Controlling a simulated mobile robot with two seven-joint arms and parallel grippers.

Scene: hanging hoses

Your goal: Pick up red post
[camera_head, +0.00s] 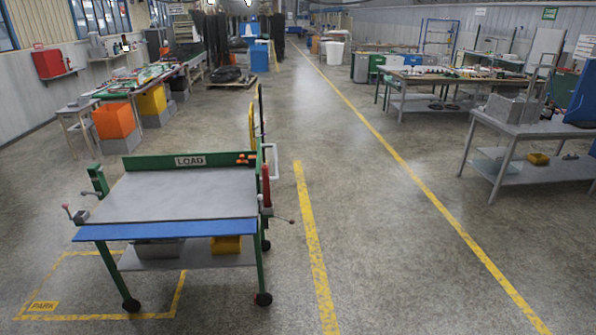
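A red post (266,186) stands upright at the right side of a wheeled work cart (170,196). Its lower end meets a darker fitting by the cart's right edge, where a thin lever with a dark knob sticks out to the right. Whether the post is fixed or loose cannot be told. Neither of my grippers is in view.
The cart has a green back board marked LOAD (191,160) and a lower shelf with a yellow bin (226,245). A yellow hoop stands behind it. A grey table (535,125) is at right. Open floor lies right of the cart.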

